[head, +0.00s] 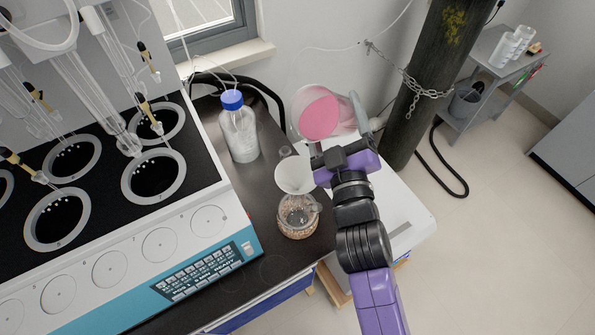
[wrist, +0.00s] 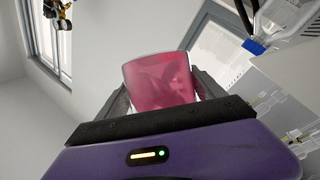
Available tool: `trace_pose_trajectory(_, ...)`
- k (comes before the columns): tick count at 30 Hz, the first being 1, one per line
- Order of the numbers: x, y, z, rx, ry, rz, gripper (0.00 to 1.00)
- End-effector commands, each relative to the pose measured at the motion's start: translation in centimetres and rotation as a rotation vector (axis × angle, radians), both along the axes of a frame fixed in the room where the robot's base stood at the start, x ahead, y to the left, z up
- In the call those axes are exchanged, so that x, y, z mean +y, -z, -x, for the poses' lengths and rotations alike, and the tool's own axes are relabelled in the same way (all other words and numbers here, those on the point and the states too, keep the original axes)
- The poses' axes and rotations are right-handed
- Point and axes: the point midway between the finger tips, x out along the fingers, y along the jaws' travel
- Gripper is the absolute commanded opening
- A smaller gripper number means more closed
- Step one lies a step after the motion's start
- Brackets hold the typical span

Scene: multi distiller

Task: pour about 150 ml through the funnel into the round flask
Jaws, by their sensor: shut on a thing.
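A clear beaker (head: 346,107) with pink liquid (head: 320,117) is held in my gripper (head: 343,142), which is shut on it. The beaker is tilted, its open mouth toward the left and the camera. It also shows between my fingers in the wrist view (wrist: 160,80). A white funnel (head: 294,174) stands in the neck of a round glass flask (head: 297,218) on the dark bench. The beaker is above and slightly right of the funnel, apart from it. No stream of liquid is visible. The flask's contents are hard to make out.
A blue-capped bottle (head: 239,132) stands on the bench (head: 262,200) behind the funnel. The distiller unit (head: 185,235) with glassware is close on the left. A dark chained cylinder (head: 425,85) stands behind at right. A white surface (head: 395,205) lies under my arm.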

Motion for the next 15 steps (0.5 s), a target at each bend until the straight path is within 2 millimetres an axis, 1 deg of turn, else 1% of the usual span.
trace_pose_trajectory(15, -0.02, -0.52, -0.05, -0.030, -0.001, 0.017, 0.06)
